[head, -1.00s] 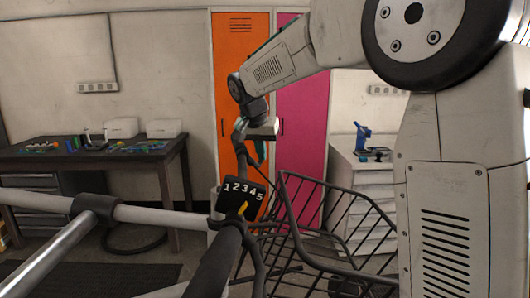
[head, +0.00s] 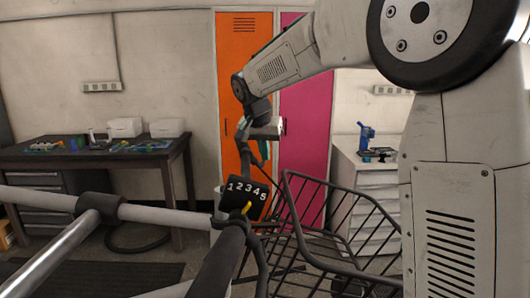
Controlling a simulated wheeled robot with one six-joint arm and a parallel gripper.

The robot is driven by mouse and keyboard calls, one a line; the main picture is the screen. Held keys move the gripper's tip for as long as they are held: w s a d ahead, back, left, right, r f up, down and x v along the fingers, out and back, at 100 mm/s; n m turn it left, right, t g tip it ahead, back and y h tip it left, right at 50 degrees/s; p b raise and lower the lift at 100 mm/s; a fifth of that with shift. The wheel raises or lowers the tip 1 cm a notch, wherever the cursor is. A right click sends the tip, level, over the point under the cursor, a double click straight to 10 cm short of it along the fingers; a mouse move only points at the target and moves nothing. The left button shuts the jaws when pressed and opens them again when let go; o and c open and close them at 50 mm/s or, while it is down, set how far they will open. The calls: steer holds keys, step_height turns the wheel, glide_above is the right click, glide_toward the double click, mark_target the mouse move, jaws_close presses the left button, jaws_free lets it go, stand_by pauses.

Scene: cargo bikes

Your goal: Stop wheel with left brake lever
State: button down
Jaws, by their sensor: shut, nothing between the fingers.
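The dark handlebar grip (head: 218,268) points up from the bottom middle of the head view. A black gear indicator (head: 246,196) with the numbers 1 to 5 and a yellow pointer sits at its far end. A thin dark bar (head: 261,262), which looks like the brake lever, runs along the right of the grip; cables nearby make its outline hard to tell. My gripper (head: 262,142) is shut and empty, above and beyond the gear indicator, apart from the lever as far as I can see. I cannot make out the wheel clearly.
A dark wire basket (head: 340,225) stands right of the handlebar. Light frame tubes (head: 150,213) cross at the left. A dark workbench (head: 90,160) is at the back left, orange and pink lockers (head: 305,110) behind my gripper, and a drawer cabinet (head: 368,190) at the back right.

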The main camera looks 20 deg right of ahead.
steer(key=shift+r, duration=0.75)
steer(key=shift+a, duration=0.1)
steer(key=shift+r, duration=0.25)
steer(key=r, duration=0.4)
steer(key=shift+s+r, duration=0.15)
steer(key=shift+s, duration=0.1)
steer(key=s+a+r, duration=0.1)
steer(key=s+r, duration=0.5)
steer(key=shift+s+a, duration=0.15)
steer(key=shift+s, duration=0.1)
steer(key=shift+s+r, duration=0.1)
